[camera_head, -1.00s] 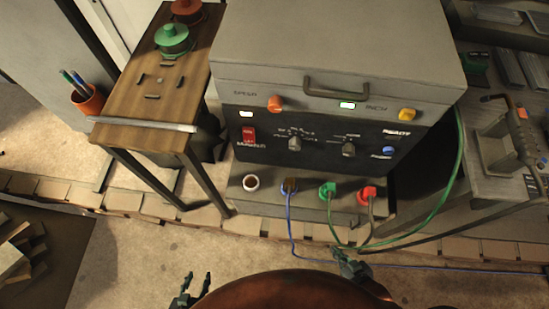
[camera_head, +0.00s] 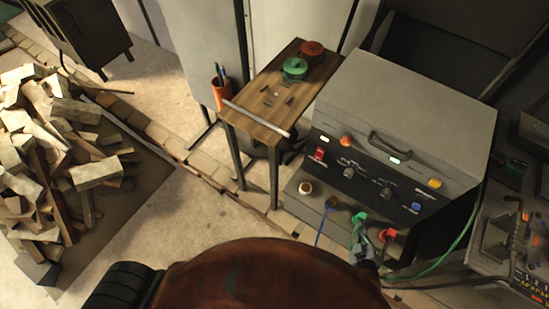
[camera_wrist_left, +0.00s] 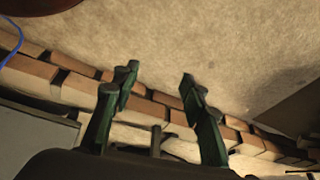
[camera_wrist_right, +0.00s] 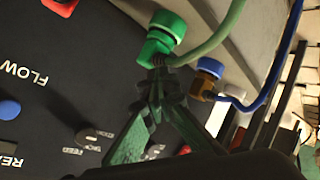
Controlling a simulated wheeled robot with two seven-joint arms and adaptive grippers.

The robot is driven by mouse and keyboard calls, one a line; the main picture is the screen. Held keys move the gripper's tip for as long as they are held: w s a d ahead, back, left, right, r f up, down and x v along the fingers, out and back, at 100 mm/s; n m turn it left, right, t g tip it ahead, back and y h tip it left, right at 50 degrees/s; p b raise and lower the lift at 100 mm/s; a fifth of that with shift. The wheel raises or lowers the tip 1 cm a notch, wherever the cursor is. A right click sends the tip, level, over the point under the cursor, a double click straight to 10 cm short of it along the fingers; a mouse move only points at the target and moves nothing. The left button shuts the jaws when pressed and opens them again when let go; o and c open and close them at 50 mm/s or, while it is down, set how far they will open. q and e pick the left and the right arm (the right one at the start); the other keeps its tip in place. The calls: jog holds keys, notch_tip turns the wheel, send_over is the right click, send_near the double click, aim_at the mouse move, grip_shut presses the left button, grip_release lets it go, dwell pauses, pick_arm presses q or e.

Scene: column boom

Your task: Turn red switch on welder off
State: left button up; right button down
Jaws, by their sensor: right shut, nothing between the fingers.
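The welder (camera_head: 420,95) is a grey box with a dark front panel. Its red switch (camera_head: 320,154) sits at the left end of the panel; I cannot tell which way it is set. My right gripper (camera_head: 360,228) is shut and empty, below the panel by the green plug (camera_head: 358,217), to the right of and below the switch. In the right wrist view its fingertips (camera_wrist_right: 160,78) meet close to the green plug (camera_wrist_right: 165,32); whether they touch is unclear. My left gripper (camera_wrist_left: 158,80) is open and empty above the floor in its wrist view, out of the head view.
A red plug (camera_head: 388,235) and a blue cable (camera_head: 320,226) are on the welder's lower ledge. A wooden table (camera_head: 262,112) with green and red pots stands left of the welder. A wood pile (camera_head: 60,150) lies at far left. A bench (camera_head: 495,240) stands at right.

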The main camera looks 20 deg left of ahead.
aim_at(320, 154)
pick_arm(q)
jog(key=s+f+g+p, duration=0.1)
jog(key=s+f+p, duration=0.2)
jog(key=s, duration=0.6)
jog(key=s+a+f+g+p, duration=0.1)
jog(key=s+f+p, duration=0.2)
jog(key=s, duration=0.7)
jog(key=shift+s+a+g, duration=0.2)
jog(key=shift+s+g, duration=0.1)
jog(key=shift+g, duration=0.1)
pick_arm(e)
jog(key=w+a+r+n+t+y, duration=0.1)
jog(key=w+a+r+n+y, duration=0.1)
jog(key=a+r+n, duration=0.4)
jog(key=w+a+r+n+t+y, duration=0.1)
jog(key=a+r+n+y, duration=0.3)
jog(key=a, duration=0.8)
notch_tip(320, 154, up, 3)
jog(key=shift+w+a+r+n+y, duration=0.15)
jog(key=shift+w+a+n+y, duration=0.2)
jog(key=shift+n, duration=0.75)
pick_arm(q)
jog(key=shift+f, duration=0.1)
pick_arm(e)
jog(key=shift+w, duration=0.1)
